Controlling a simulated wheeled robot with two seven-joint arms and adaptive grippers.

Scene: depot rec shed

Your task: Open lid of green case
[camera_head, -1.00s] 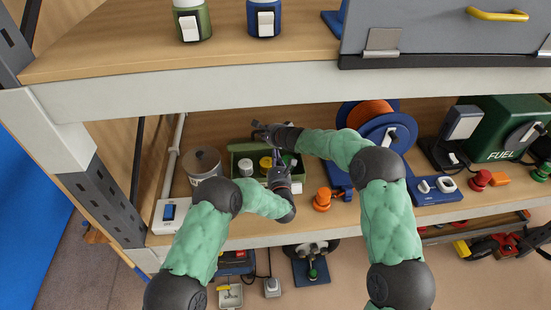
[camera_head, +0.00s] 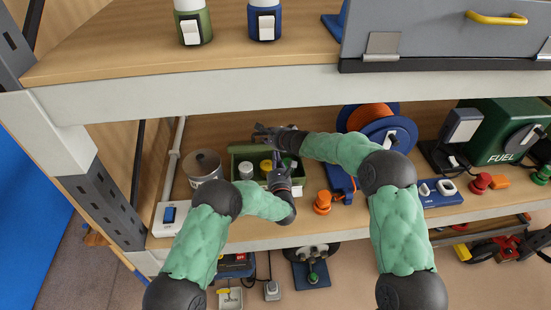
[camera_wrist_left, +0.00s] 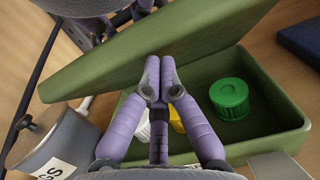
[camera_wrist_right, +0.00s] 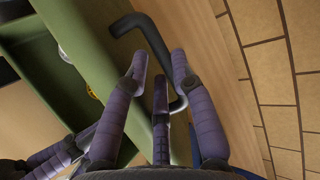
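The green case (camera_head: 302,180) stands on the lower shelf with its lid (camera_wrist_left: 170,65) raised at a slant. Inside are a green-capped item (camera_wrist_left: 230,98), a yellow one (camera_wrist_left: 177,118) and a white-capped one (camera_head: 246,168). My left gripper (camera_head: 279,165) is over the case, its fingertips (camera_wrist_left: 160,68) together in front of the lid's underside, with nothing visible between them. My right gripper (camera_head: 262,134) is at the lid's top. Its fingers (camera_wrist_right: 160,65) straddle the lid's dark handle (camera_wrist_right: 150,35) closely and appear to hold it. Part of the lid is hidden by my grippers.
A grey can (camera_head: 204,168) stands left of the case. An orange cable reel (camera_head: 372,118) and an orange knob (camera_head: 322,203) are at its right. The upper shelf edge (camera_head: 210,84) runs above my grippers. A green fuel can (camera_head: 500,130) is farther right.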

